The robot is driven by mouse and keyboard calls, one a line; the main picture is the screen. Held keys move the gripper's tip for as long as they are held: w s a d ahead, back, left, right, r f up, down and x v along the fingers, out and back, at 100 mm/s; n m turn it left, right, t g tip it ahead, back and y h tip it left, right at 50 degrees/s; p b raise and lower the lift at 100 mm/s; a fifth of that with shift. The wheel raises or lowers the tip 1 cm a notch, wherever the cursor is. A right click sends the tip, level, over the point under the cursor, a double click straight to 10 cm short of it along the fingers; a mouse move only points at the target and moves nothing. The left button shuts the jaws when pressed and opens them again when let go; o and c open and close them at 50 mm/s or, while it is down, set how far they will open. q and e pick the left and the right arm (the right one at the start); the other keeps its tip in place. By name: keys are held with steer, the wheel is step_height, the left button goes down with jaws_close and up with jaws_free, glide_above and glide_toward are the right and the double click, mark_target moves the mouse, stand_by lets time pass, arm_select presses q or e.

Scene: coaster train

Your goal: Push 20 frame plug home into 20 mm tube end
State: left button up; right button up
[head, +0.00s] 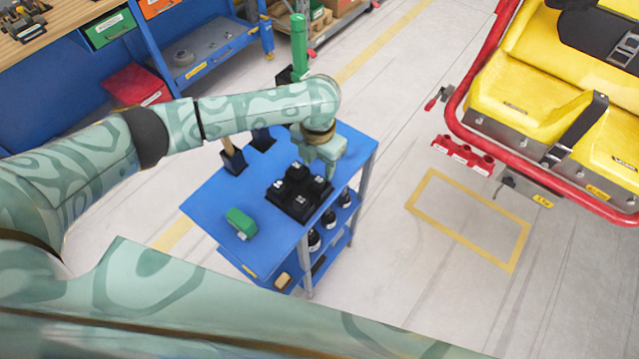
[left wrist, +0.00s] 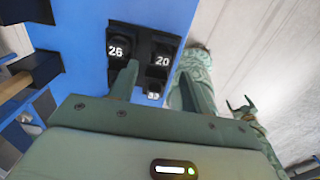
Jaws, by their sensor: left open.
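A black tray (head: 291,207) on the blue cart holds several black plugs with white numbers. In the left wrist view the plug marked 20 (left wrist: 160,60) stands beside the plug marked 26 (left wrist: 118,48), with a smaller plug (left wrist: 154,95) nearer. My left gripper (head: 322,172) is open and empty over the tray's far right part. In its wrist view the fingers lie either side of plug 20, apart from it as far as I can tell. Far right, a red block with short tube-like parts (head: 463,154) sits by the red-framed yellow seat; tube sizes are unreadable. A small two-pronged part, possibly my right gripper, shows in the left wrist view.
The blue cart (head: 208,201) also carries a green block (head: 241,222) and upright tools in black holders (head: 233,161). Dark bottles stand on its lower shelf. The yellow seat (head: 520,100) is at right. Clear floor lies between cart and seat.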

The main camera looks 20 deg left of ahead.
mark_target(320, 179)
arm_select(q)
steer(key=f, duration=0.2)
steer(key=f+b, duration=0.1)
steer(key=f, duration=0.2)
steer(key=shift+s+d+f, duration=0.1)
steer(key=shift+s+d, duration=0.1)
jaws_close()
steer(key=shift+r, duration=0.6)
step_height(320, 179, up, 3)
steer(key=shift+f+p, duration=0.1)
steer(key=shift+p, duration=0.45)
steer(key=s+d+r+p, duration=0.2)
steer(key=d+r, duration=0.7)
steer(key=d, duration=0.4)
steer(key=shift+s+d, duration=0.3)
steer(key=shift+d, duration=0.1)
steer(key=shift+r, duration=0.1)
